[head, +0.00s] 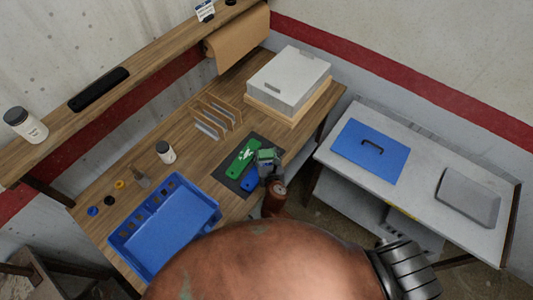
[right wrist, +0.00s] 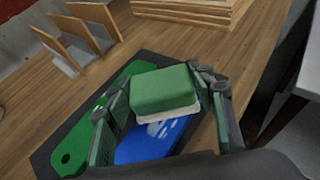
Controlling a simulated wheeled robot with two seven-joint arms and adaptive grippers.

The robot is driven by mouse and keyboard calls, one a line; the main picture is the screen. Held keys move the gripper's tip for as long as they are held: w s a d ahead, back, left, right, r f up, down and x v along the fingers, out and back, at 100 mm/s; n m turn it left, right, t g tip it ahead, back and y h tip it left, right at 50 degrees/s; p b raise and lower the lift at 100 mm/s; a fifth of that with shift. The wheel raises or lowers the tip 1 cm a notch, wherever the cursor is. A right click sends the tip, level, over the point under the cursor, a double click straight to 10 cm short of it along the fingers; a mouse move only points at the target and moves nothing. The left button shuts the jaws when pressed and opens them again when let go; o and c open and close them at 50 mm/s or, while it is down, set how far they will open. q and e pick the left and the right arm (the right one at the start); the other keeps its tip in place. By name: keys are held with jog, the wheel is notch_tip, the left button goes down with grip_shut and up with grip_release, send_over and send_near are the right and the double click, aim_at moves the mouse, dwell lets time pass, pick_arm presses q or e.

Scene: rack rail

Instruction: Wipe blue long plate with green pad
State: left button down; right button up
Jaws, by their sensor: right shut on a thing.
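The green pad (right wrist: 163,86), with a pale underside, is held between the fingers of my right gripper (right wrist: 158,98). My right gripper also shows in the head view (head: 267,163), shut on the pad. The pad is over the far part of the blue long plate (right wrist: 140,150); I cannot tell whether it touches it. White marks show on the blue plate just below the pad. In the head view the blue plate (head: 249,183) is partly hidden by my gripper. A green long plate (head: 236,166) with white marks lies beside it. My left gripper is not in view.
Both plates lie on a dark mat (head: 226,180) on the wooden bench. A blue tray (head: 150,245) stands at the front left, a slotted wooden rack (head: 214,118) behind the mat, and a grey box (head: 288,78) at the back. A white jar (head: 165,152) stands left of the mat.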

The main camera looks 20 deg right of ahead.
aim_at(261, 162)
jog(key=shift+f+b, duration=0.45)
jog(key=shift+f, duration=0.4)
jog(key=shift+s+a+p, duration=0.65)
jog(key=shift+s+a, duration=0.65)
jog(key=shift+a, duration=0.15)
jog(key=shift+p, duration=0.3)
jog(key=shift+w+d+f+p, duration=0.1)
jog(key=shift+w+d+p, duration=0.3)
jog(key=shift+w+d, duration=0.35)
jog(key=shift+w+d+p, duration=0.35)
jog(key=shift+w+d, duration=0.15)
jog(key=shift+d, duration=0.35)
notch_tip(261, 162, up, 6)
jog(key=p, duration=0.7)
jog(key=shift+a, duration=0.15)
jog(key=shift+r, duration=0.2)
